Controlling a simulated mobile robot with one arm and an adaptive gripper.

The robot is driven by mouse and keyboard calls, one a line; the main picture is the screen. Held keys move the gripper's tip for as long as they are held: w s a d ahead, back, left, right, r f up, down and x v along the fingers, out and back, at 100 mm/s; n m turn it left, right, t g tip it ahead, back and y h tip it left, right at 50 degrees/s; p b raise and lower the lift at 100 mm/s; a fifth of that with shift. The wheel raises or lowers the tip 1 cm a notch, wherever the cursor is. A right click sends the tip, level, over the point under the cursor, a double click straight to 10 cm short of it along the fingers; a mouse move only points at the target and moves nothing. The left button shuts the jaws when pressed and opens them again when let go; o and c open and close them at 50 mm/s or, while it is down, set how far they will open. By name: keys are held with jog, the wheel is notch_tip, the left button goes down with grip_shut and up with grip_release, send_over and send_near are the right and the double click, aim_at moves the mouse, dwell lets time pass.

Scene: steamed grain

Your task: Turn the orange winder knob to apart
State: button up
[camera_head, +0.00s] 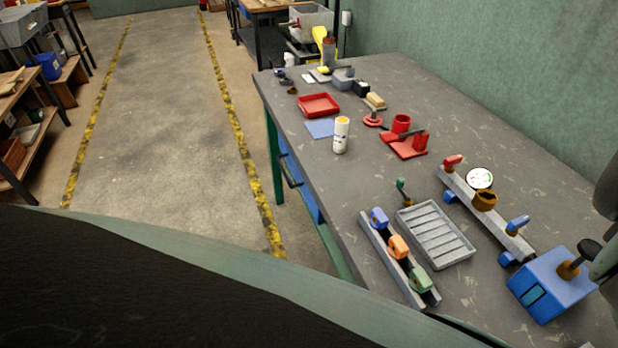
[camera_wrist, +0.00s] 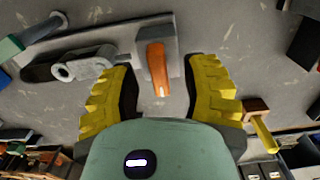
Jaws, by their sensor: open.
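In the wrist view, an orange knob (camera_wrist: 156,66), shaped like a short lever, stands on a grey plate (camera_wrist: 108,38). My gripper (camera_wrist: 160,75) has its two yellow fingers spread, one on each side of the knob. The depth between the fingertips and the knob is hard to tell. In the head view, an orange clamp-like piece (camera_head: 399,246) sits on a grey rail between a blue and a green one. I cannot tell whether it is the same part.
A grey cylindrical fitting (camera_wrist: 82,66) lies left of the knob. A wooden block with a yellow rod (camera_wrist: 262,135) is at lower right. On the bench, a slotted grey tray (camera_head: 468,257), a blue box (camera_head: 545,290) and a gauge (camera_head: 479,178) stand close together.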

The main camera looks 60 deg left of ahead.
jog(key=shift+f, duration=0.45)
grip_shut()
dwell(0.3)
